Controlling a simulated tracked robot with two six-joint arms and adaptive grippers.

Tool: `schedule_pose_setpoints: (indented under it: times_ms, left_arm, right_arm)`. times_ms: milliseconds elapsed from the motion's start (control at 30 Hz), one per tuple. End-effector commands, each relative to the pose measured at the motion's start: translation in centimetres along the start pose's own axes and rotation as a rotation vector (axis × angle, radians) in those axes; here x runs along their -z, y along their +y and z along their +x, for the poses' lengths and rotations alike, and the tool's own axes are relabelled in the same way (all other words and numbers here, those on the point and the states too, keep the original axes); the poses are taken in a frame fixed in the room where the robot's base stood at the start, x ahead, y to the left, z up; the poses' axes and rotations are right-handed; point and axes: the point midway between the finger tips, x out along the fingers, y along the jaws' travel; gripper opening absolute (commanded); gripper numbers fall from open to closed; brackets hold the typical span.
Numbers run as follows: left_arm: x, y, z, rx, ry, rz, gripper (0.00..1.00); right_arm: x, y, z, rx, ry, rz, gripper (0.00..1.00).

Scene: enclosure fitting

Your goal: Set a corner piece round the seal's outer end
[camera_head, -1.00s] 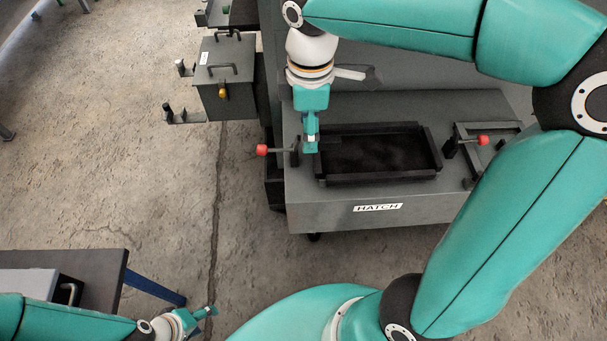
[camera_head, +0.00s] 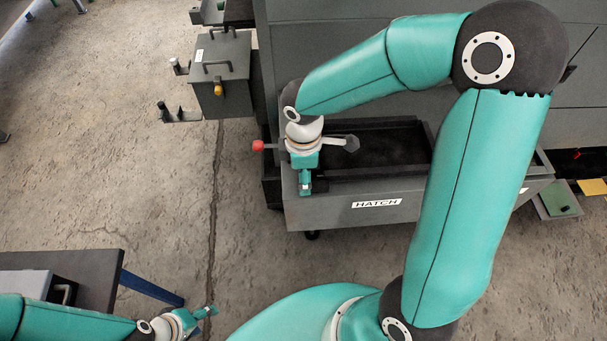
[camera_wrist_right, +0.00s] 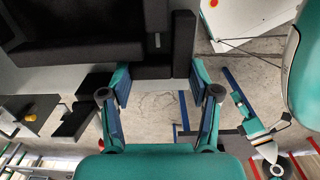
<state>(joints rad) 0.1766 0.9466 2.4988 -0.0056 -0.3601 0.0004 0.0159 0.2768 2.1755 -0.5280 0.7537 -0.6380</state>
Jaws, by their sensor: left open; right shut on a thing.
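The black rectangular hatch frame (camera_head: 365,172) lies on the grey bench labelled HATCH; my right arm covers its right part. My right gripper (camera_head: 306,188) is at the frame's near-left corner, pointing down. In the right wrist view its fingers (camera_wrist_right: 160,82) stand apart with a dark block, seemingly the corner piece (camera_wrist_right: 153,72), between the tips. A dark upright bar (camera_wrist_right: 183,45) meets this block; I cannot tell whether it belongs to the piece or the frame. The seal cannot be told apart from the black frame. My left gripper (camera_head: 207,312) is open and empty, low at left, away from the bench.
A red-knobbed clamp (camera_head: 258,146) stands at the bench's left edge, close to my right wrist. A grey box with handles (camera_head: 222,75) is further left. A dark table (camera_head: 95,272) is at lower left. Concrete floor between is clear.

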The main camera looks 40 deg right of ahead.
Motion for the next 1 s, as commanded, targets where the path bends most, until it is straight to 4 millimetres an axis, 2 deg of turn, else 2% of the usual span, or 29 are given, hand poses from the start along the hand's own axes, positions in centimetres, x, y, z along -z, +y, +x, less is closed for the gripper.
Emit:
schedule_pose_setpoints:
  times_ms: [67, 400, 433, 567, 600, 1000]
  left_arm:
    - [0.01, -0.03, 0.09, 0.0, 0.0, 0.0, 0.58]
    - [0.0, -0.12, 0.34, 0.0, 0.0, 0.0, 0.58]
    - [0.0, -0.12, 0.34, 0.0, 0.0, 0.0, 0.58]
    - [0.0, -0.09, 0.24, 0.0, 0.0, 0.0, 0.58]
    - [0.0, -0.09, 0.24, 0.0, 0.0, 0.0, 0.58]
    - [0.01, 0.02, -0.05, 0.0, 0.0, 0.0, 0.58]
  right_arm:
    - [0.02, -0.05, 0.65, 0.001, 0.0, -0.001, 0.34]
    - [0.08, -0.02, 0.97, 0.0, 0.001, -0.001, 0.34]
    - [0.08, -0.02, 0.96, 0.0, 0.001, -0.001, 0.63]
    - [0.09, -0.01, 0.85, 0.0, 0.001, -0.001, 0.85]
    - [0.09, -0.01, 0.85, 0.0, 0.001, -0.001, 0.86]
    - [0.09, 0.02, 0.32, -0.002, 0.001, -0.001, 0.86]
